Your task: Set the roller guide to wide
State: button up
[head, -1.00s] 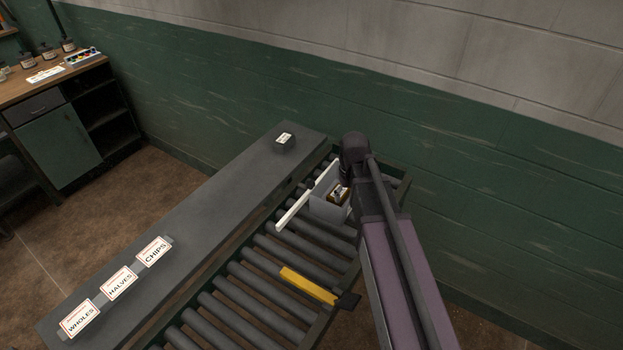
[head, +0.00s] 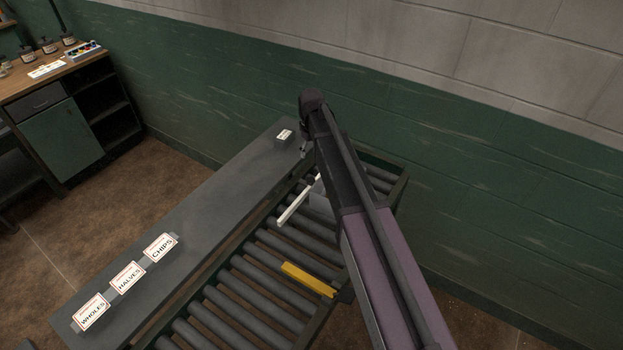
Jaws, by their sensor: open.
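The roller conveyor (head: 228,292) runs diagonally below my arm. A white rail (head: 296,204) lies along its rollers, beside a pale grey bin (head: 321,207) that my arm partly hides. A yellow bar (head: 307,279) lies across the rollers nearer to me. I cannot tell for sure which of these is the roller guide. A small dark block with a white label (head: 285,135) sits at the far end of the grey ledge; its text is too small to read. My gripper (head: 304,152) is open, just right of this block, small and partly hidden by my arm.
The long grey ledge (head: 205,215) runs beside the conveyor and carries signs WHOLES (head: 92,311), HALVES (head: 128,278) and CHIPS (head: 160,247). A green wall (head: 470,190) stands close behind. A wooden workbench (head: 35,83) with jars is at far left.

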aim_at(311, 180)
jog(key=shift+f, duration=0.15)
notch_tip(311, 180, down, 13)
jog(key=b, duration=1.3)
jog(key=shift+f+b, duration=0.2)
jog(key=shift+b, duration=0.2)
grip_shut()
